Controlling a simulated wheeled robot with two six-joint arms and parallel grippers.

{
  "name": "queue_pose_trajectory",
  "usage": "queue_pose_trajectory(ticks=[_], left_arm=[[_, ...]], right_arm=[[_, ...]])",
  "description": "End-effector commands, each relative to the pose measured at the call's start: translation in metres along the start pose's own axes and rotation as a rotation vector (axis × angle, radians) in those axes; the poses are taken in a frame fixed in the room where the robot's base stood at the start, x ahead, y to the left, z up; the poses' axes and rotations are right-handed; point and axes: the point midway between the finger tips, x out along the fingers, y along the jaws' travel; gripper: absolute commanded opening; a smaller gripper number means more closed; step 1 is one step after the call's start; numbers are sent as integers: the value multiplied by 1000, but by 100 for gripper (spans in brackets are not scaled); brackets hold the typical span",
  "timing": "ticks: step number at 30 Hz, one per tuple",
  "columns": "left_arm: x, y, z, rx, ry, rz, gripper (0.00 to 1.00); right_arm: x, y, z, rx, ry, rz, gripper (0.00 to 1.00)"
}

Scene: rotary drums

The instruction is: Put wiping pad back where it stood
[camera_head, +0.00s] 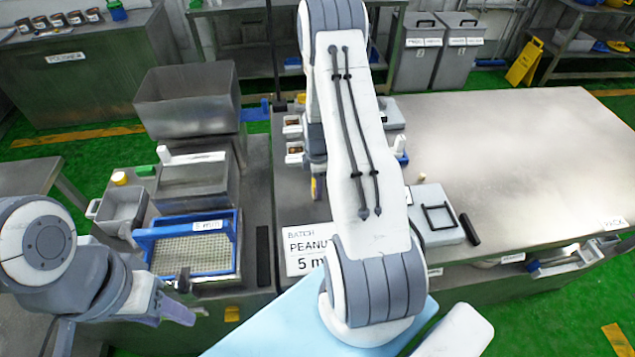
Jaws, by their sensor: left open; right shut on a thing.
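My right arm reaches up the middle of the view and folds back down. Its gripper (316,172) is largely hidden behind the white arm link, over the middle bench. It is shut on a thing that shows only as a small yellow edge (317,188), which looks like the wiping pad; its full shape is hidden. I cannot tell whether it touches the bench. My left gripper (182,297) is open and empty at the lower left, in front of the blue-framed sieve (190,272). The pad's former place cannot be made out.
A batch sign (304,262) stands at the middle bench's front. Steel bins (188,100) and a small tray (122,211) are at left. A grey scale-like device (438,236) and a black bar (469,229) lie at right. The steel table (520,150) is largely clear.

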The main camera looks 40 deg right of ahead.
Motion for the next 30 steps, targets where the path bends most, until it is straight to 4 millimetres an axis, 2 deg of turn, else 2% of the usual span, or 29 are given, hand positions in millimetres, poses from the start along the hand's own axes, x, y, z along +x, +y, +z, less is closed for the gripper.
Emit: queue_pose_trajectory(ticks=[9,10,12,20,25,30], left_arm=[[5,0,0,0,0,0,50],[4,0,0,0,0,0,50],[3,0,0,0,0,0,50],[3,0,0,0,0,0,50],[2,0,0,0,0,0,50],[12,-1,1,1,0,0,50]], right_arm=[[5,0,0,0,0,1,0],[4,0,0,0,0,1,57],[3,0,0,0,0,1,79],[3,0,0,0,0,1,79],[-4,1,0,0,0,4,79],[-29,2,0,0,0,7,79]])
